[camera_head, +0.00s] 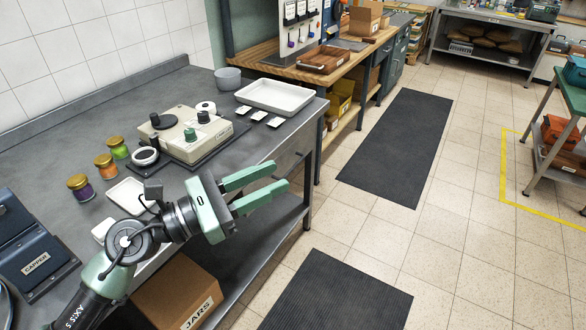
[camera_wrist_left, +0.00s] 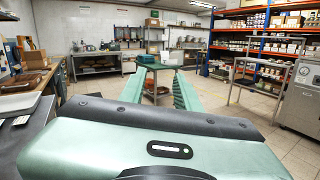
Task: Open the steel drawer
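The grey steel workbench (camera_head: 262,140) runs along the left in the head view. A dark bar handle (camera_head: 298,161) shows under its front edge, near the far end; the drawer front behind it is mostly hidden by my left gripper and the bench top. My left gripper (camera_head: 281,177) has two green fingers spread apart with nothing between them. It is in front of the bench edge, close to the handle in the picture; I cannot tell if they touch. In the left wrist view the open fingers (camera_wrist_left: 160,73) point out into the room. My right gripper is not in view.
On the bench stand a white tray (camera_head: 274,97), a beige device (camera_head: 184,135), small jars (camera_head: 105,165) and a dark device marked CAPPER (camera_head: 36,262). A cardboard box (camera_head: 178,292) sits below. Black mats (camera_head: 397,145) lie on the open floor to the right.

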